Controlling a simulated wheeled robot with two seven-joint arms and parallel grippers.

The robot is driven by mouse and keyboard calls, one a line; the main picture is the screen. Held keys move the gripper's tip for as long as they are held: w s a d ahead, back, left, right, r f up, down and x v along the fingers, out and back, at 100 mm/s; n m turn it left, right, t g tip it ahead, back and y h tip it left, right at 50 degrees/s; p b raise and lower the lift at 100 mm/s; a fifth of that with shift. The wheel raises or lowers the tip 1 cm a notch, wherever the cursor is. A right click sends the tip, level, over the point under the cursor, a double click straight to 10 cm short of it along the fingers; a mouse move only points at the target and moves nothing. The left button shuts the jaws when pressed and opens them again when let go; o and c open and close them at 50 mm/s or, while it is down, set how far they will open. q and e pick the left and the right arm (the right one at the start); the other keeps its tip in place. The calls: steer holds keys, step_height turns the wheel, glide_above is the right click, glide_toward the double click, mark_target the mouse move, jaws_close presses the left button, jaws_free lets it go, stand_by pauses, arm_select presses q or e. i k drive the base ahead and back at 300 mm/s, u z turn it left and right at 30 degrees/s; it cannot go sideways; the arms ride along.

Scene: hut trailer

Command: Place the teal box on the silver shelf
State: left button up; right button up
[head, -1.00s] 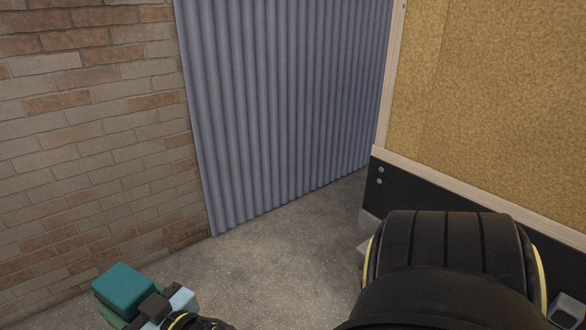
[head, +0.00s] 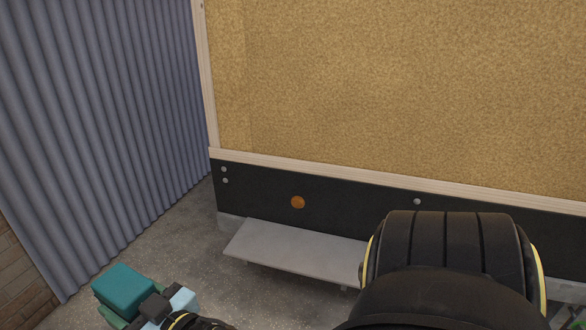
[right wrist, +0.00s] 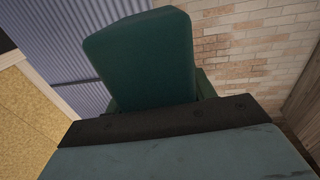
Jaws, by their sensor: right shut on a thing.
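The teal box (head: 123,289) is at the lower left of the head view, held up in front of me above the floor. My right gripper (head: 151,303) is shut on it. In the right wrist view the teal box (right wrist: 140,62) fills the upper middle, beyond the dark gripper parts. The silver shelf (head: 295,250) is a low flat grey step at the base of the trailer wall, right of the box and apart from it. Its top looks bare. My black arm hides its right end. My left gripper is not in view.
The tan trailer wall (head: 390,80) with a black lower skirt (head: 340,195) rises behind the shelf. A corrugated blue-grey wall (head: 100,120) stands on the left, with some brick wall (head: 22,275) at lower left. Speckled grey floor (head: 205,270) lies open between box and shelf.

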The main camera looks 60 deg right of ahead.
mark_target(302, 258)
steer(key=z, duration=1.85)
